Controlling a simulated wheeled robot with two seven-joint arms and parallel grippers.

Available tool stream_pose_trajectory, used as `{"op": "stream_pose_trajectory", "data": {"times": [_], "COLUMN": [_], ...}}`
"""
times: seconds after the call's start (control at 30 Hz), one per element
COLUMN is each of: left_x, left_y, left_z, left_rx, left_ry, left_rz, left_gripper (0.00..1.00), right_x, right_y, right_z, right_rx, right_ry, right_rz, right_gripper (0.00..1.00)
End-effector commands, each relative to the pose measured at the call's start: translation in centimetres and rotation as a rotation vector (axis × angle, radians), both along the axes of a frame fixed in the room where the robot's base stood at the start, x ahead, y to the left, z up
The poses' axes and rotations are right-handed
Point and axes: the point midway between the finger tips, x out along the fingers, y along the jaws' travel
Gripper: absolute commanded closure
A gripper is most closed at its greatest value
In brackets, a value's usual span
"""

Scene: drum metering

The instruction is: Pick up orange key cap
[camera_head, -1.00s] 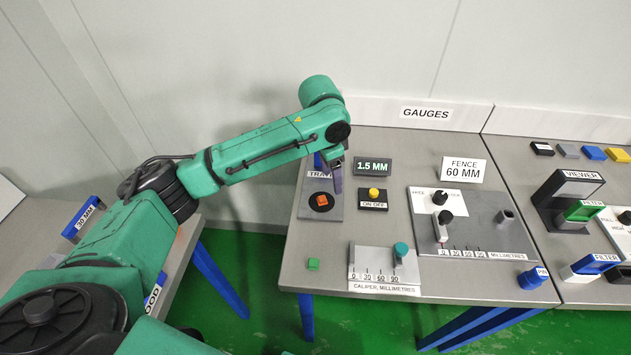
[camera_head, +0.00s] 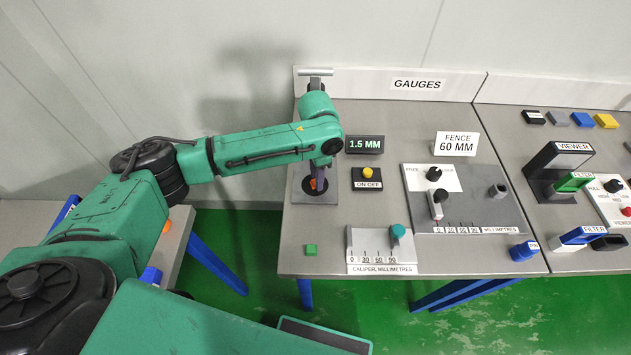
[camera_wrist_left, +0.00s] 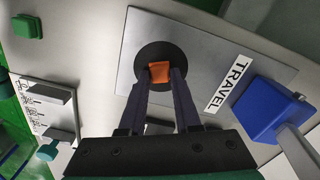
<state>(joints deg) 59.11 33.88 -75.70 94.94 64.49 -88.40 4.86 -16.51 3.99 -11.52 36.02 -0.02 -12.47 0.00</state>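The orange key cap (camera_head: 313,184) sits on a dark round disc of the TRAVEL plate (camera_head: 329,208), at the left of the table. It also shows in the left wrist view (camera_wrist_left: 159,71). My left gripper (camera_head: 316,182) points down over the disc. In the wrist view its two fingers (camera_wrist_left: 162,72) are apart, with the cap between their tips. I cannot tell whether they press on it or a thin gap is left. The gripper partly hides the cap in the head view. My right gripper is not in view.
A 1.5 MM display (camera_head: 365,144) and a yellow ON OFF button (camera_head: 367,174) are close on the right. A blue block (camera_wrist_left: 268,108) stands beside the plate. A green key cap (camera_head: 310,250) and the caliper (camera_head: 380,258) are nearer the front edge.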

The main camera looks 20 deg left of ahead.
Motion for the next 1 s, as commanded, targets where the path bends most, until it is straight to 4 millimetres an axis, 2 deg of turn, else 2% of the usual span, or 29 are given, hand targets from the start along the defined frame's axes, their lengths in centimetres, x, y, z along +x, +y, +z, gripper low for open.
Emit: {"op": "stream_pose_trajectory", "data": {"times": [0.23,0.4,0.57,0.67,0.77,1.0], "left_x": [0.0,0.0,0.1,0.1,0.1,0.1], "left_y": [0.0,0.0,0.0,0.0,-0.1,-0.1], "left_z": [0.0,0.1,1.4,3.3,6.4,15.4], "left_rx": [0.0,-0.001,-0.001,-0.003,-0.003,-0.003], "left_ry": [0.0,-0.001,-0.002,-0.005,-0.007,-0.006], "left_rz": [0.0,0.001,0.001,0.001,-0.001,-0.001], "left_gripper": [1.0,1.0,1.0,1.0,1.0,1.0], "right_x": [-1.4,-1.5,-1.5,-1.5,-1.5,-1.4], "right_y": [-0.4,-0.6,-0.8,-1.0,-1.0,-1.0], "right_z": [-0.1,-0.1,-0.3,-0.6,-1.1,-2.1], "right_rx": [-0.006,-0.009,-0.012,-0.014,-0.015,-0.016], "right_ry": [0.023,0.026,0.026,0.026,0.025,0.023], "right_rz": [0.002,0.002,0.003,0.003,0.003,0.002], "right_gripper": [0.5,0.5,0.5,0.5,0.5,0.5]}}
